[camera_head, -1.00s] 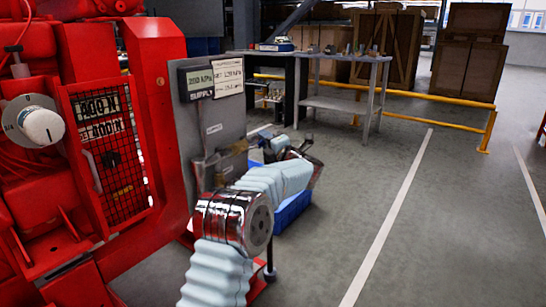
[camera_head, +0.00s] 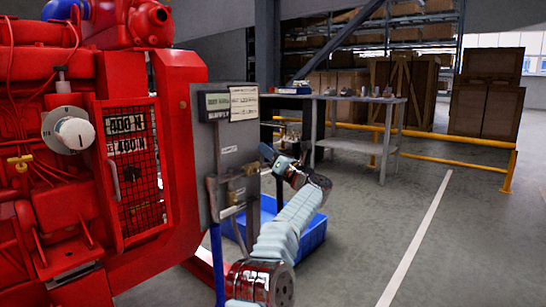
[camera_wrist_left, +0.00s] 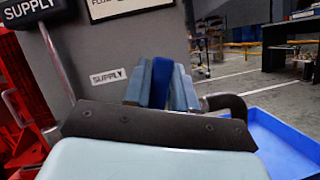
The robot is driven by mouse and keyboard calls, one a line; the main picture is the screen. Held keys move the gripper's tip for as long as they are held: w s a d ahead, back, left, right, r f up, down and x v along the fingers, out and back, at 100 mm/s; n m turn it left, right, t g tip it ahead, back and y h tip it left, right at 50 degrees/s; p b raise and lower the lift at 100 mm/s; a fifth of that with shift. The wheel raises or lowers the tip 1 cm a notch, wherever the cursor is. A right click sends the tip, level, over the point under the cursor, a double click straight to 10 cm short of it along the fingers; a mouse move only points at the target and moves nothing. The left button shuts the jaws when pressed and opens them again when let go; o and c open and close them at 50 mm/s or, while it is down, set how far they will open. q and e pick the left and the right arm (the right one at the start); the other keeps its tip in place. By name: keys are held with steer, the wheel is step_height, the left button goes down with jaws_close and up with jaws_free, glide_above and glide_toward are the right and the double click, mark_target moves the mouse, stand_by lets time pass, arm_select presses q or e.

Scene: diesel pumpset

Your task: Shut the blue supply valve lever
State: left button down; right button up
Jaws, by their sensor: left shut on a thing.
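The grey panel (camera_head: 228,147) carries a SUPPLY display and a brass-coloured valve fitting (camera_head: 237,188). My left gripper (camera_head: 270,156) is at the panel's right side, above the fitting in the picture. In the left wrist view, its two grey-blue fingers (camera_wrist_left: 162,88) are shut on the blue lever (camera_wrist_left: 161,80), which stands upright between them in front of the panel. My right gripper is not in view.
The red engine (camera_head: 180,130) with a mesh guard and white knob (camera_head: 74,133) stands left of the panel. A blue tray (camera_head: 312,232) lies on the floor behind my arm. A grey workbench (camera_head: 355,145) and yellow rail (camera_head: 455,141) are behind. The floor at right is open.

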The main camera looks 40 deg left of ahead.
arm_select(q)
steer(key=shift+s+r+n+g+y, duration=0.1)
steer(key=shift+s+n+g, duration=0.3)
steer(key=shift+n, duration=0.55)
steer(key=shift+s+f+n+g+y, duration=0.1)
steer(key=shift+s+n+g, duration=0.3)
steer(key=shift+n, duration=0.5)
steer(key=shift+s+r+n+g+y, duration=0.1)
steer(key=shift+s+n+g, duration=0.3)
steer(key=shift+n, duration=0.55)
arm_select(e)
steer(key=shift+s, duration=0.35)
arm_select(q)
steer(key=shift+g, duration=0.3)
steer(key=c, duration=1)
jaws_free()
steer(key=b+v, duration=0.2)
steer(key=v, duration=1.1)
steer(key=shift+d+f+b, duration=0.2)
steer(key=shift+d+b, duration=0.05)
steer(key=shift+b, duration=0.1)
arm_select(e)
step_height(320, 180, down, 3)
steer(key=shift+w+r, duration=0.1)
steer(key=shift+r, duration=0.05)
